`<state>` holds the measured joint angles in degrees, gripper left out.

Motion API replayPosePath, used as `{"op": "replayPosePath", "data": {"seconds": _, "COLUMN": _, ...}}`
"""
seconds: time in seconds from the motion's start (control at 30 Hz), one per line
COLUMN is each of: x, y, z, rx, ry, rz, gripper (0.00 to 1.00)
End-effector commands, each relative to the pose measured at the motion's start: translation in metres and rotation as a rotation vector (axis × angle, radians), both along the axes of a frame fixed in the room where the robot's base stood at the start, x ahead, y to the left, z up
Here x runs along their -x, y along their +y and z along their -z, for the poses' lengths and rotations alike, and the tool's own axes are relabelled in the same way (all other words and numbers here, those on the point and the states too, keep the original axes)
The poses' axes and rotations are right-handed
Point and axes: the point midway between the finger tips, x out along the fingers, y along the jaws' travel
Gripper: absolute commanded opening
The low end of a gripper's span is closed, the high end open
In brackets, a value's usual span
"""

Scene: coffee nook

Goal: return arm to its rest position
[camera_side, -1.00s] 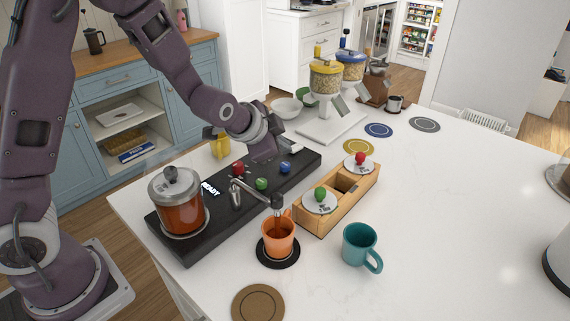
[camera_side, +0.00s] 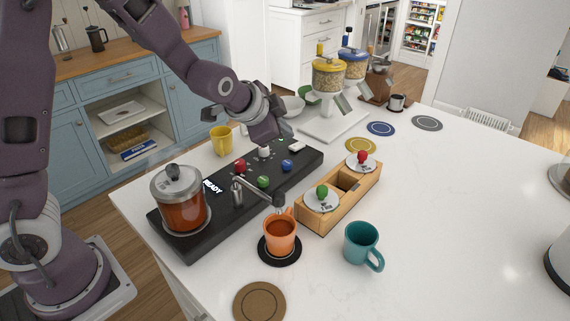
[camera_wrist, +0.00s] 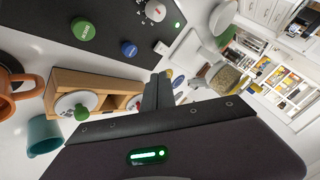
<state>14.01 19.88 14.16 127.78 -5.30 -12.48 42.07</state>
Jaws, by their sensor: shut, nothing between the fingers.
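My gripper (camera_side: 266,132) hangs in the air above the far end of the black machine (camera_side: 207,246), apart from its knobs. In the wrist view my gripper's fingers (camera_wrist: 157,90) are together with nothing between them. The arm reaches out bent over the counter. An orange mug (camera_side: 281,238) with brown liquid in it stands on a black coaster under the spout (camera_side: 277,200). The green knob (camera_side: 263,182), blue knob (camera_side: 287,165) and red knob (camera_side: 240,166) show on the machine. In the side view the fingertips are hard to make out.
A glass jar (camera_side: 180,205) of red-brown liquid stands on the machine's near end. A wooden box (camera_side: 318,222) with lidded compartments and a teal mug (camera_side: 361,244) are to the right. A yellow mug (camera_side: 221,140) and grain dispensers (camera_side: 328,76) stand farther back. The right counter is mostly clear.

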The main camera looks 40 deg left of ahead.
Motion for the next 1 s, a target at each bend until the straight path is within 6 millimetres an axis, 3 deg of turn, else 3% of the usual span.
{"op": "replayPosePath", "data": {"seconds": 0.07, "x": 0.012, "y": 0.000, "z": -0.014, "rx": 0.045, "ry": 0.008, "rz": -0.025, "gripper": 0.00}}
{"op": "replayPosePath", "data": {"seconds": 0.13, "x": 0.041, "y": -0.002, "z": -0.040, "rx": 0.136, "ry": 0.032, "rz": -0.077, "gripper": 0.00}}
{"op": "replayPosePath", "data": {"seconds": 0.2, "x": 0.089, "y": -0.004, "z": -0.068, "rx": 0.250, "ry": 0.077, "rz": -0.151, "gripper": 0.00}}
{"op": "replayPosePath", "data": {"seconds": 0.3, "x": 0.168, "y": -0.006, "z": -0.093, "rx": 0.373, "ry": 0.148, "rz": -0.263, "gripper": 0.00}}
{"op": "replayPosePath", "data": {"seconds": 0.4, "x": 0.239, "y": -0.006, "z": -0.098, "rx": 0.440, "ry": 0.206, "rz": -0.374, "gripper": 0.00}}
{"op": "replayPosePath", "data": {"seconds": 0.5, "x": 0.287, "y": -0.005, "z": -0.094, "rx": 0.470, "ry": 0.241, "rz": -0.467, "gripper": 0.00}}
{"op": "replayPosePath", "data": {"seconds": 0.63, "x": 0.315, "y": -0.004, "z": -0.088, "rx": 0.481, "ry": 0.262, "rz": -0.527, "gripper": 0.00}}
{"op": "replayPosePath", "data": {"seconds": 1.0, "x": 0.317, "y": -0.004, "z": -0.087, "rx": 0.482, "ry": 0.265, "rz": -0.532, "gripper": 0.00}}
